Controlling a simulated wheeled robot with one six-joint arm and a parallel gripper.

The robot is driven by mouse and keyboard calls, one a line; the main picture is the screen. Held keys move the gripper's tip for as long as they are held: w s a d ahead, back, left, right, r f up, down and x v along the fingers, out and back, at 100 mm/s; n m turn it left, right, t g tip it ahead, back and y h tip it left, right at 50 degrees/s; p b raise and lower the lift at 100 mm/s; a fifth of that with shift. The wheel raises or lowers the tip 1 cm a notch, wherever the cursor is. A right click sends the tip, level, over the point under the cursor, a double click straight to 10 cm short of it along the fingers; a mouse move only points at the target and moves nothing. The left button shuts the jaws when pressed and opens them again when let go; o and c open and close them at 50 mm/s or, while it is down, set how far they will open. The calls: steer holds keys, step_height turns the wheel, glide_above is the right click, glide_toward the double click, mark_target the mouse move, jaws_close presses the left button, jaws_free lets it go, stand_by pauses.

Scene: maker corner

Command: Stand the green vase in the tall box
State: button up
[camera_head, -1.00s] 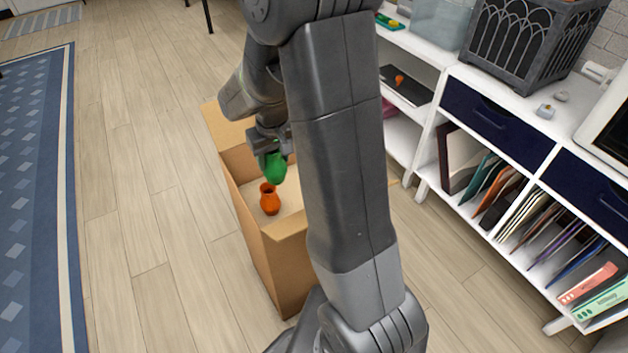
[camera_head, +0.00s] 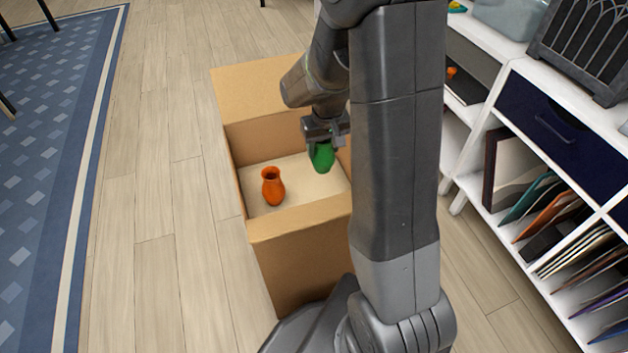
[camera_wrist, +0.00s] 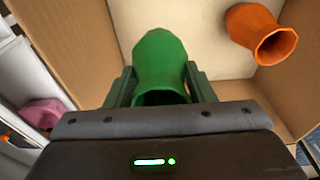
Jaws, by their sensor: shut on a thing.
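The green vase (camera_head: 322,156) is held by my gripper (camera_head: 325,138), its body hanging below the fingers. In the wrist view the vase (camera_wrist: 160,62) sits between the two fingers of my gripper (camera_wrist: 160,85). The tall box (camera_head: 300,216) is open-topped cardboard with its flaps folded out. The vase shows over the right part of the box's opening; whether it touches the box floor (camera_head: 300,177) cannot be told. My arm hides the box's right side.
An orange vase (camera_head: 273,187) stands upright inside the box at the left; it also shows in the wrist view (camera_wrist: 262,34). A white shelf unit (camera_head: 548,98) with folders stands at the right. Wooden floor lies clear to the left, beside a blue rug (camera_head: 55,170).

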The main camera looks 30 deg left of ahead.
mark_target(326, 147)
step_height(326, 147, down, 7)
steer(key=shift+f+b, duration=0.2)
steer(key=shift+b, duration=0.5)
steer(key=shift+f, duration=0.2)
steer(key=o, duration=1)
steer(key=shift+r, duration=0.1)
steer(key=r+p, duration=0.1)
steer(key=r, duration=0.3)
steer(key=d+r, duration=0.1)
steer(key=r, duration=0.3)
steer(key=s+r+p, duration=0.1)
steer(key=r, duration=0.3)
steer(key=shift+s+d+p, duration=0.1)
steer(key=shift+d+p, duration=0.05)
steer(key=shift+p, duration=0.2)
